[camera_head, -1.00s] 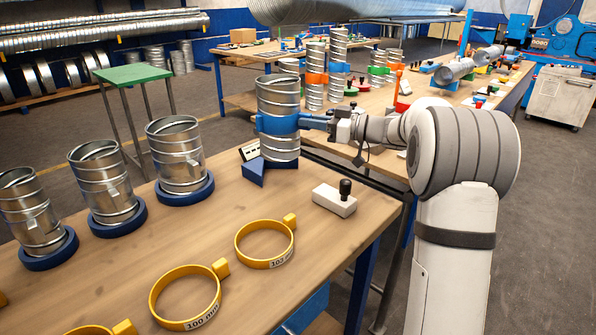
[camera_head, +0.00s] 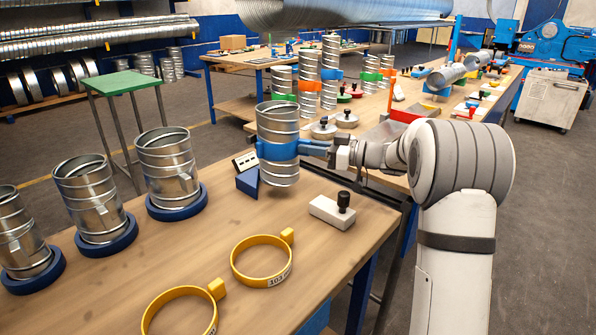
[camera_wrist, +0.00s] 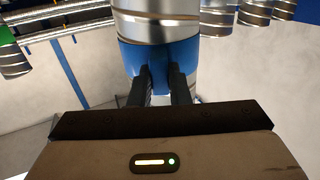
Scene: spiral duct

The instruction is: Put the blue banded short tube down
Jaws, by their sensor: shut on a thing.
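The blue banded short tube (camera_head: 278,120) is an upright ribbed metal duct with a blue band around its middle. My gripper (camera_head: 305,149) is shut on the blue band from the right side. In the head view the tube's lower end appears a little above the wooden table (camera_head: 215,220), near its far right edge. In the wrist view my two dark fingers (camera_wrist: 164,84) grip a blue tab on the band of the tube (camera_wrist: 165,20); the tube's lower end is hidden there.
A blue wedge block (camera_head: 248,181) and a small labelled stand (camera_head: 245,161) are close left of the tube. A white block with a black knob (camera_head: 333,210) is to the right. Yellow rings (camera_head: 262,262) lie in front. Metal tubes on blue bases (camera_head: 176,204) stand left.

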